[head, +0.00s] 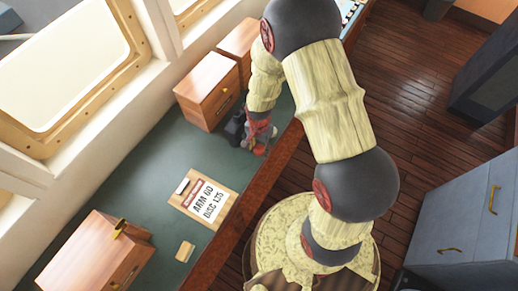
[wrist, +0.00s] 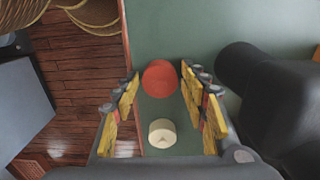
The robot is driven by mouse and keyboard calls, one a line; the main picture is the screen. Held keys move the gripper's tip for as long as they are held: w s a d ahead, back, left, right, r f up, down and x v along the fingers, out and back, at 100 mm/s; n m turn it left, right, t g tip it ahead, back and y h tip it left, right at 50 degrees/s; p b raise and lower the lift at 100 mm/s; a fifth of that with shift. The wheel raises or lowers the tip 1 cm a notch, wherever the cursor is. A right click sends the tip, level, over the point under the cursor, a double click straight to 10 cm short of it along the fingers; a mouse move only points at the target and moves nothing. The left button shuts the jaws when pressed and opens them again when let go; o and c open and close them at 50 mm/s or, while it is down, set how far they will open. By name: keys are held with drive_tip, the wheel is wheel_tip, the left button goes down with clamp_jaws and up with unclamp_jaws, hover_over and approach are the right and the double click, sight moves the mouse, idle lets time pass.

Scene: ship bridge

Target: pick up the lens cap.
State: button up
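A flat, round red disc (wrist: 160,78), which looks like the lens cap, lies on the green counter top in the wrist view. In the head view a small red patch (head: 258,150) shows at the counter's edge below my gripper, partly hidden by it. My gripper (wrist: 163,74) is open and points down over the counter. The disc shows between its two fingertips, with a gap on each side. Nothing is held. A short cream round piece (wrist: 161,133) also shows between the fingers, nearer the palm.
A black rounded object (wrist: 262,85) stands close to the right finger; it also shows in the head view (head: 235,126). Wooden drawer boxes (head: 208,90) and a clipboard with a paper (head: 205,198) are on the counter. The wooden counter edge (head: 245,210) drops to the floor.

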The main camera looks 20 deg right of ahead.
drive_tip(key=c, duration=0.5)
